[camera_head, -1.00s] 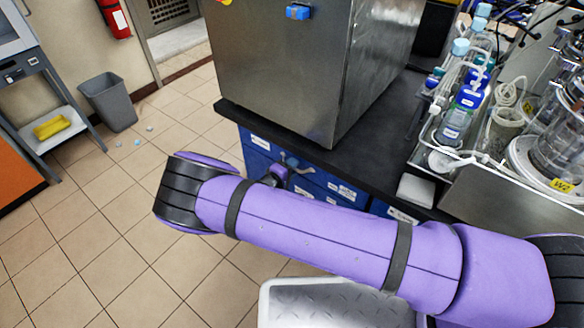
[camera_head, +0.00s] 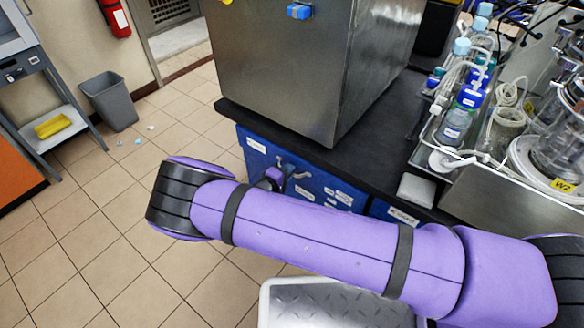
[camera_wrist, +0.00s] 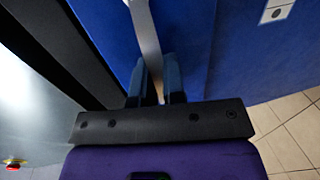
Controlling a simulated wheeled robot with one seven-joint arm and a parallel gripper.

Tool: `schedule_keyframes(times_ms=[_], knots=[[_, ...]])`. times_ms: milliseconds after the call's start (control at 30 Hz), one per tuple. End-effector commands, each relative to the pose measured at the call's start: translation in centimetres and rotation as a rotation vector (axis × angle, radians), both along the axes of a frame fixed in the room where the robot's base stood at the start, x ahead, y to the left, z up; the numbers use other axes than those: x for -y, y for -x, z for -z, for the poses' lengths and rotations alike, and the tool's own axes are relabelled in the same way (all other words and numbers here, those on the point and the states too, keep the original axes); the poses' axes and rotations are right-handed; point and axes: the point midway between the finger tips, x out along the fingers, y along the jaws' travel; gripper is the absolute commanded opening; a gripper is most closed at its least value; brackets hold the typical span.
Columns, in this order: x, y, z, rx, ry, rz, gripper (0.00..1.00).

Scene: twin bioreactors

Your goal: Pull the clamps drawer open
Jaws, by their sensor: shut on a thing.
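The blue drawer fronts (camera_head: 318,183) sit under the black bench top, with small white labels too small to read. I cannot tell by its label which one is the clamps drawer. In the wrist view, a blue front (camera_wrist: 185,30) fills the upper middle, with a pale metal bar handle (camera_wrist: 146,38) across it. My gripper (camera_wrist: 160,68) is shut on this handle, one dark finger on each side. In the head view, my gripper (camera_head: 290,171) is small and partly hidden behind my purple arm. The arm also hides the lower fronts.
A large steel box (camera_head: 285,65) stands on the black bench top (camera_head: 375,150). Bottles (camera_head: 462,112) and glassware stand in a tray at right. A grey bin (camera_head: 110,100) stands at far left.

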Motion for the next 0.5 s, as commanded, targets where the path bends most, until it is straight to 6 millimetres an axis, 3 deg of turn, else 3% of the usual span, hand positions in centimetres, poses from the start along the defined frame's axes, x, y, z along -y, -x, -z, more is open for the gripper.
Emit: schedule_keyframes(times_ms=[500], knots=[[-8.6, 10.9, 0.1, -0.003, -0.002, -0.005, 0.00]])
